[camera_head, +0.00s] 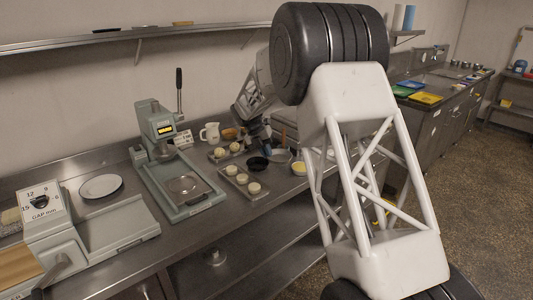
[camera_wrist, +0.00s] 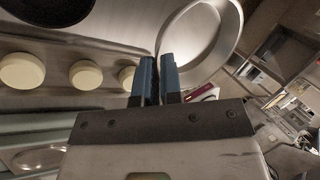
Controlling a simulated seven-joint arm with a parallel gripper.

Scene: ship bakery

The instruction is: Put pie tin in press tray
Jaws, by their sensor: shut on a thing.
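The pie tin (camera_wrist: 228,14) is a shiny round metal dish, seen in the wrist view at the top centre-right. It also shows in the head view as a small silver dish (camera_head: 282,156) beside the black bowl. My gripper (camera_wrist: 165,66) has blue fingers, shut on the near rim of the tin. In the head view my gripper (camera_head: 265,146) is small and partly hidden by my arm.
Trays with pale dough rounds (camera_head: 241,178) lie between the press and the tin. A black bowl (camera_head: 258,163) and a yellow-filled bowl (camera_head: 299,168) stand close by. The press column (camera_head: 156,127) and its upright lever rise behind the press tray. A white jug (camera_head: 210,132) stands behind.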

